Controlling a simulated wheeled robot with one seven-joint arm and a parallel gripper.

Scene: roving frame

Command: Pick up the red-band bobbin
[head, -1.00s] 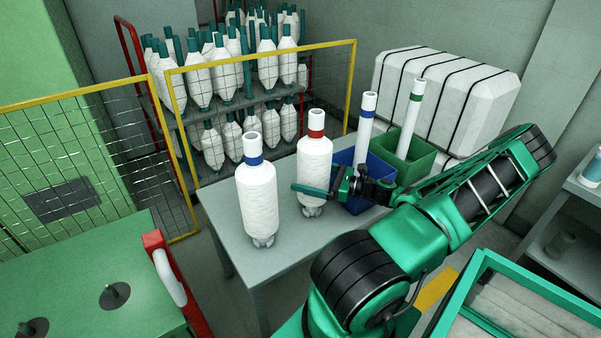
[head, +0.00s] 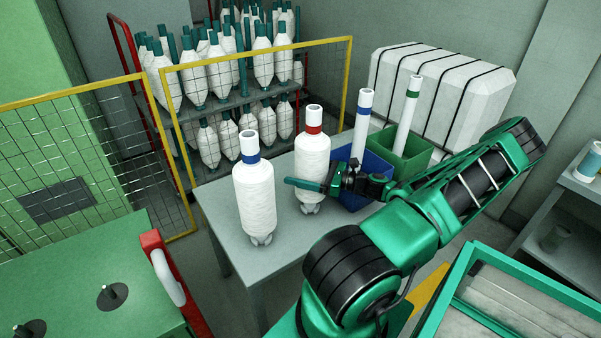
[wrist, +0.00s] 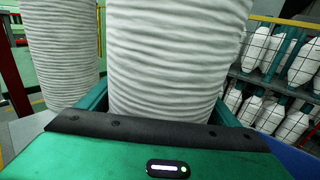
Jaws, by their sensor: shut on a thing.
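The red-band bobbin (head: 314,155) is a white wound bobbin with a red band near its top, upright over the grey table (head: 228,228). My gripper (head: 312,186) is shut on its lower body, a teal finger showing across its front. In the wrist view the wound bobbin (wrist: 178,50) stands between my two fingers (wrist: 165,105); its band is out of frame. I cannot tell whether its foot touches the table. The blue-band bobbin (head: 256,195) stands upright to the left, apart from my gripper, and also shows in the wrist view (wrist: 60,50).
Close behind my gripper are a blue bin (head: 376,170) and a green bin (head: 418,160), each holding a white tube. A yellow-framed mesh fence (head: 262,62) and a bobbin rack (head: 228,102) stand behind.

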